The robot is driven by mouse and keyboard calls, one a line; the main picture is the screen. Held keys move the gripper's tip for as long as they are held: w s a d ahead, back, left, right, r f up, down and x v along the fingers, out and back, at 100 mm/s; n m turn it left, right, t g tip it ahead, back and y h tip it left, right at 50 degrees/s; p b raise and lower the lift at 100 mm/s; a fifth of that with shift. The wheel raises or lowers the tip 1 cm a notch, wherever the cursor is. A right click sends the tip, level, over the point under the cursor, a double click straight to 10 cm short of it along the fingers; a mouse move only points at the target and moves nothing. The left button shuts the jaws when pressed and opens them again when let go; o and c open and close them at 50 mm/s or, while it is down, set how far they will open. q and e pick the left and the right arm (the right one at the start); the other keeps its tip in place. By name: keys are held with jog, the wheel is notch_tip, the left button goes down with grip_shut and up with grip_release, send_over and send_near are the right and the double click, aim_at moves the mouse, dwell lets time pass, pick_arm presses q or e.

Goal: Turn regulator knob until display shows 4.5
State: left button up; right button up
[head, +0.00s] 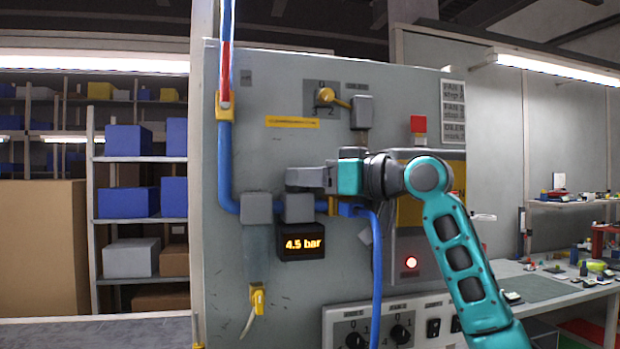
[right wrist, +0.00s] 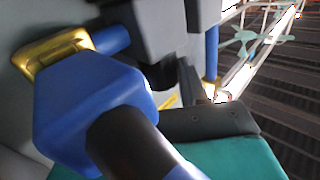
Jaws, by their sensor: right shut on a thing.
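The display (head: 301,244) on the grey panel reads "4.5 bar" in orange digits. A grey regulator block (head: 298,208) sits directly above it. My right gripper (head: 300,178) is in front of the panel just above this block, its grey fingers pointing left. It is shut on the regulator knob, which the fingers hide in the head view. In the right wrist view a dark rounded part (right wrist: 168,74), probably the knob, shows only partly beside the gripper. My left gripper is not in view.
A blue pipe (head: 226,160) runs down the panel's left side, and a blue hose (head: 377,270) hangs below my right wrist. A selector switch (head: 325,97) and a red button (head: 417,124) are higher up. A blue hexagonal fitting (right wrist: 85,110) is close to the wrist camera.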

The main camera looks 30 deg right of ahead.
jog(key=shift+a+m+t+h, duration=0.1)
jog(key=shift+m+t+h, duration=0.25)
jog(key=shift+h, duration=0.25)
jog(key=o, duration=1)
jog(key=shift+o, duration=0.2)
jog(key=shift+s+d, duration=0.3)
jog(key=shift+s, duration=0.2)
jog(key=b+v, duration=0.3)
jog(key=v, duration=0.9)
jog(key=shift+w+r, duration=0.1)
